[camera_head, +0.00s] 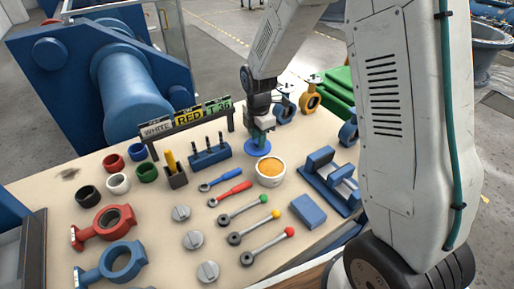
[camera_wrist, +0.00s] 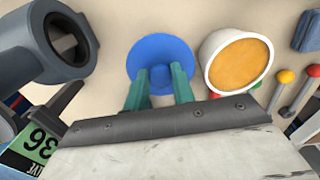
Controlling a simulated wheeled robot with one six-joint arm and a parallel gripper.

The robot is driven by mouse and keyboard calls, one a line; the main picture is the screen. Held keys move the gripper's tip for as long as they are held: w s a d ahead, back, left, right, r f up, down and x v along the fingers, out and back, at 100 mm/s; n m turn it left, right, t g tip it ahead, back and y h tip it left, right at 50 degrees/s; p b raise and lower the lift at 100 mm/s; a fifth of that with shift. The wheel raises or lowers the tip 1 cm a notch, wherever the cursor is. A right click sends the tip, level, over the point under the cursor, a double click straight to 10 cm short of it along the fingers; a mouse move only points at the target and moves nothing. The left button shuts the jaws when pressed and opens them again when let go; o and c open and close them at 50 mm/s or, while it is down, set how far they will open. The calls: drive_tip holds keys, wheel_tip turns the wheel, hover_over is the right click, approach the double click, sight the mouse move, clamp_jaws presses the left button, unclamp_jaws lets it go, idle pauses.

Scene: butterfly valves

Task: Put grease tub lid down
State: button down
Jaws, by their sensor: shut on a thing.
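The grease tub lid (camera_head: 251,148) is a blue disc with a small knob, and it also shows in the wrist view (camera_wrist: 160,52). My gripper (camera_head: 260,137) is shut on the lid's knob, with its green fingers on either side of it in the wrist view (camera_wrist: 159,88). The lid is low over the table, just left of and behind the tub; I cannot tell whether it touches the tabletop. The open grease tub (camera_head: 271,181) is white with orange grease (camera_wrist: 241,65) inside. The lid and tub look apart.
The bench (camera_head: 75,195) holds coloured rings, red and blue valve bodies (camera_head: 103,227), wrenches and levers with coloured knobs (camera_head: 263,231). A sign rack (camera_head: 187,122) and a screwdriver block (camera_head: 209,154) stand left of the lid. A blue vise (camera_head: 330,181) and blue block (camera_head: 308,210) are right of the tub.

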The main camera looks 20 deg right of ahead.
drive_tip(key=shift+f, duration=2.2)
drive_tip(key=c, duration=1.2)
unclamp_jaws()
drive_tip(key=shift+f, duration=0.1)
drive_tip(key=shift+o, duration=0.2)
